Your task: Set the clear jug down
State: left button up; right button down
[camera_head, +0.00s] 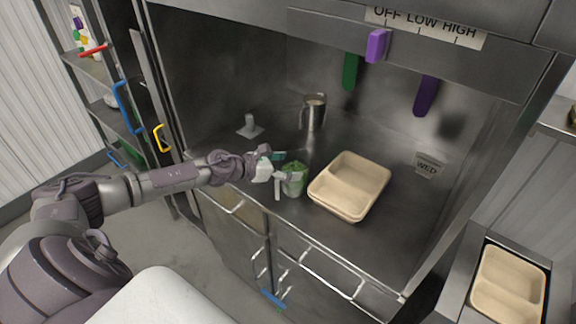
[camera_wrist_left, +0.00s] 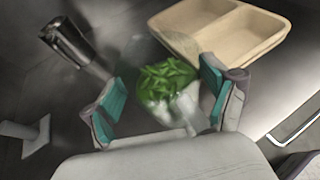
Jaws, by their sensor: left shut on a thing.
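The clear jug (camera_head: 296,184) holds green pieces, likely cut vegetables, and is near the front edge of the steel counter (camera_head: 345,232). My left gripper (camera_head: 280,170) comes in from the left and is shut on the jug. In the left wrist view the jug (camera_wrist_left: 168,85) sits between the two teal-padded fingers (camera_wrist_left: 160,100), with the green pieces showing inside. The jug looks about upright. Its base is partly hidden, and I cannot tell whether it touches the counter. My right gripper is not in view.
A beige two-compartment tray (camera_head: 322,196) stands just right of the jug. A steel pitcher (camera_head: 313,113) stands behind, and a small grey stand (camera_head: 250,127) is at the back left. Another beige tray (camera_head: 477,290) is at the lower right. The counter's right side is clear.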

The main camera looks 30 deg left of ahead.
pick_arm(q)
jog(key=o, duration=1.4)
jog(key=shift+f, duration=0.15)
jog(key=shift+o, duration=1.1)
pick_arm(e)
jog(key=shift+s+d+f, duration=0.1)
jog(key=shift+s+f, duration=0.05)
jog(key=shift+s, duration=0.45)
